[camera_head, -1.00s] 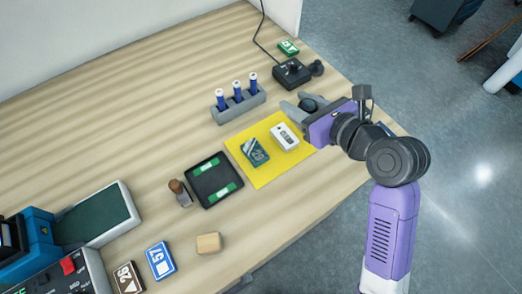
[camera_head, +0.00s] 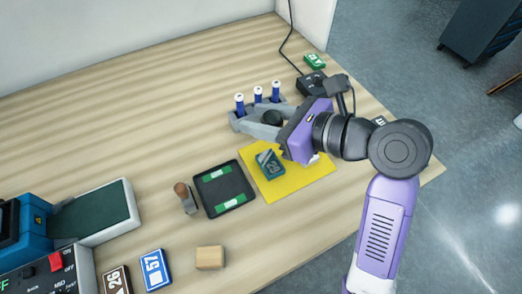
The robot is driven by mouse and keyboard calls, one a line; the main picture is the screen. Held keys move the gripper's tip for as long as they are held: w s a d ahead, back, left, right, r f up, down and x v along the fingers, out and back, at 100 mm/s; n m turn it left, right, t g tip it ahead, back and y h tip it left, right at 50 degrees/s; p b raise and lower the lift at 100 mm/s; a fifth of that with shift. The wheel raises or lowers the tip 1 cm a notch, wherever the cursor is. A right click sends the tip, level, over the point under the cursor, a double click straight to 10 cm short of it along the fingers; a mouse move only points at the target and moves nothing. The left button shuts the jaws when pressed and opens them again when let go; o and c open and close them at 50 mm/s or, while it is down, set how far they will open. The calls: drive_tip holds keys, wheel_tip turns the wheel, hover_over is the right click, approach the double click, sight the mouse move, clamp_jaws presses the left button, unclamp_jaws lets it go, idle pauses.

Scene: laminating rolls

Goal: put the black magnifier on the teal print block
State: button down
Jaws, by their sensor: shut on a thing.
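My gripper (camera_head: 262,120) is shut on the black magnifier (camera_head: 272,118), a small round black piece between the fingers. It is held behind the yellow mat and in front of the bottle rack, apart from the print block. The teal print block (camera_head: 269,164), marked 29, lies on the yellow mat (camera_head: 293,190), nearer the front than the fingers. My wrist hides the back right of the mat and most of a white block (camera_head: 314,160).
A grey rack with several blue, white-capped bottles (camera_head: 258,95) stands just behind the fingers. A black tray (camera_head: 238,199) with green strips and a brown-handled stamp (camera_head: 184,197) lie left of the mat. A wooden block (camera_head: 210,257) lies in front. A green block (camera_head: 314,61) lies at the back.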

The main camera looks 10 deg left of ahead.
sight(261, 157)
wheel_tip(261, 157, down, 11)
drive_tip(key=shift+r+b, duration=0.1)
drive_tip(key=shift+b, duration=0.5)
drive_tip(key=c, duration=0.9)
unclamp_jaws()
drive_tip(key=shift+d+r, duration=0.1)
drive_tip(key=v, duration=1.1)
drive_tip(key=shift+s+d+r+p, duration=0.2)
drive_tip(key=shift+d+r+p, duration=0.05)
drive_tip(key=shift+d+p, duration=0.1)
